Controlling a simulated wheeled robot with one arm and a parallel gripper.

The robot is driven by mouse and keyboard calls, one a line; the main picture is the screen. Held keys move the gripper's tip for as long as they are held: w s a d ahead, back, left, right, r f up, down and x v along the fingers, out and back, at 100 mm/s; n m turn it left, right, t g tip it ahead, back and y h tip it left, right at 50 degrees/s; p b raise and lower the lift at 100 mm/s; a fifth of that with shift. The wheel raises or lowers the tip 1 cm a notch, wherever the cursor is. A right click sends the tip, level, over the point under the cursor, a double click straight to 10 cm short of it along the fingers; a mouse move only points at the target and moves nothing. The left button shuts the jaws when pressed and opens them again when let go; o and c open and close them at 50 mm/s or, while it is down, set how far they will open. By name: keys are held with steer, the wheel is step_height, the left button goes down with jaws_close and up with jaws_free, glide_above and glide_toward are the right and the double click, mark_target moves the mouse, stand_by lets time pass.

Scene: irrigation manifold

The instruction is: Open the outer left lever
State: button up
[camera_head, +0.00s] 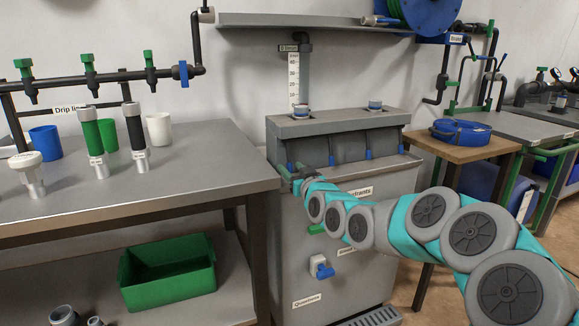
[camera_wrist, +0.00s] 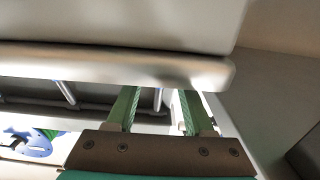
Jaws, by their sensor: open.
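The grey cabinet (camera_head: 345,225) in the head view carries a row of grey units with small blue levers along its front upper edge. The outer left lever (camera_head: 290,166) is a small blue piece at the left end, partly hidden by my gripper (camera_head: 292,173). My gripper is at that left end, close to the lever; I cannot tell whether they touch. In the wrist view my gripper (camera_wrist: 158,95) shows two green fingers spread apart with nothing visibly held between them. The lever cannot be made out clearly there.
More blue levers (camera_head: 368,154) sit to the right. A blue valve (camera_head: 321,267) is lower on the cabinet front. A metal bench (camera_head: 200,175) with cups and green tubes stands left. A wooden table (camera_head: 460,150) with a blue coil stands right. A shelf (camera_head: 300,20) hangs above.

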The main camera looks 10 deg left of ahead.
steer(key=shift+x, duration=0.85)
steer(key=shift+c, duration=0.2)
jaws_close()
steer(key=shift+a, duration=0.1)
stand_by(0.7)
